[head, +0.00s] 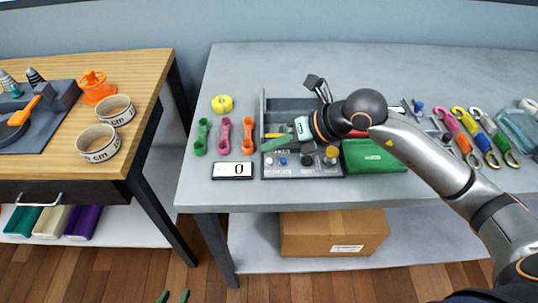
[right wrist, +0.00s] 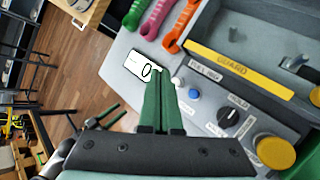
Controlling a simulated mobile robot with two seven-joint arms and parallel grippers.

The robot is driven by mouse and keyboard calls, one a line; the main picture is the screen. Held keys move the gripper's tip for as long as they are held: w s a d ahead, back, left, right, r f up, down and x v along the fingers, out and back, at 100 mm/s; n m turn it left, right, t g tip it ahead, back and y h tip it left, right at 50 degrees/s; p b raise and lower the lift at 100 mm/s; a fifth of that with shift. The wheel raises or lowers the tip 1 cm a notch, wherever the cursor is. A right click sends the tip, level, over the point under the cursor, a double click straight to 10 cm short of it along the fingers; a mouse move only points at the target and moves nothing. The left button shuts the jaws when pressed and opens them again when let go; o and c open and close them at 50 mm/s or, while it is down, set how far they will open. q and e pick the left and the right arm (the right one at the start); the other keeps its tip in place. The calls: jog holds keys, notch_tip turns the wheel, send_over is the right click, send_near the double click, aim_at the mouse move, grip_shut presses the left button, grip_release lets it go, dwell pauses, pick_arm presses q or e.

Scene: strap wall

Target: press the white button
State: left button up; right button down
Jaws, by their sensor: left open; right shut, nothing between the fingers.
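The control panel (head: 300,172) lies on the front of the grey bench. Its small white button (head: 270,161) is at the left end, beside a blue button (head: 283,161). In the right wrist view the white button (right wrist: 178,82) shows just right of the fingertips, with the blue button (right wrist: 194,93) beyond it. My right gripper (head: 265,146) is shut and empty, its green fingers just above the panel's left end. Its fingertips (right wrist: 161,82) appear close to the white button; contact cannot be told. My left gripper (head: 172,297) is open and empty, low over the floor.
A display (head: 233,171) reading 0 lies left of the panel. The panel also has a black knob (head: 308,160) and a yellow button (head: 331,152). A grey tray (head: 290,104) stands behind, a green box (head: 374,157) to the right. Colored straps (head: 225,135) lie at left.

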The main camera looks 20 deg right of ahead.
aim_at(274, 166)
notch_tip(274, 166, up, 4)
jog(key=shift+f+p, duration=0.25)
jog(key=shift+p, duration=0.75)
